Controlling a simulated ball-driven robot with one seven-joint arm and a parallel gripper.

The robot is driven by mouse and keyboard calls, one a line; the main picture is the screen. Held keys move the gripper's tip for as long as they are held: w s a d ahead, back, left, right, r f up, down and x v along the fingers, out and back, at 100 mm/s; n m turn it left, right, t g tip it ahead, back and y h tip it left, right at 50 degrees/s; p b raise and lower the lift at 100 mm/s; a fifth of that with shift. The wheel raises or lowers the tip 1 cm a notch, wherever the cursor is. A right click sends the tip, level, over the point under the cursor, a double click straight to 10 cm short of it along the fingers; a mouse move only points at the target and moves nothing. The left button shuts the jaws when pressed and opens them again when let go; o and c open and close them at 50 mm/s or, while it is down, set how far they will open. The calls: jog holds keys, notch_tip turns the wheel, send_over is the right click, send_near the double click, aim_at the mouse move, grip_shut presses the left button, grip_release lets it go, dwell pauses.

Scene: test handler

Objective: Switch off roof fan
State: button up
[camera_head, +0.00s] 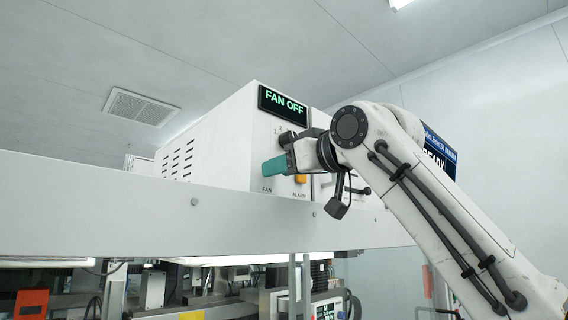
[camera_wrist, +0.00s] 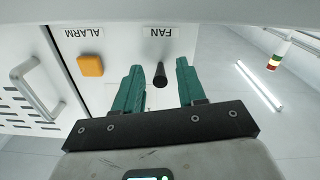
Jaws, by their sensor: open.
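The white control box (camera_head: 215,140) on the roof beam carries a black display (camera_head: 282,105) that reads "FAN OFF" in green. The wrist view is upside down; there a black lever or knob (camera_wrist: 160,76) stands out of the panel by the "FAN" label (camera_wrist: 160,32). My gripper (camera_head: 274,167) is at the panel front, above the "FAN" label in the head view. In the wrist view its two teal fingers (camera_wrist: 158,68) are spread apart, with the black lever between them and a gap on each side. The fingers hide the lever in the head view.
An orange button (camera_wrist: 90,66) sits by the "ALARM" label, close beside my gripper; it also shows in the head view (camera_head: 301,178). A metal handle (camera_wrist: 36,86) is farther left in the wrist view. The white beam (camera_head: 150,215) runs below the box.

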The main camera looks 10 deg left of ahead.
grip_shut()
dwell(0.3)
jog(key=shift+f, duration=0.1)
jog(key=shift+a+f+t+y+b, duration=0.1)
jog(key=shift+f+t+y+b, duration=0.35)
jog(key=shift+b, duration=0.4)
jog(key=shift+t+y+b, duration=0.35)
jog(key=shift+y, duration=0.3)
grip_release()
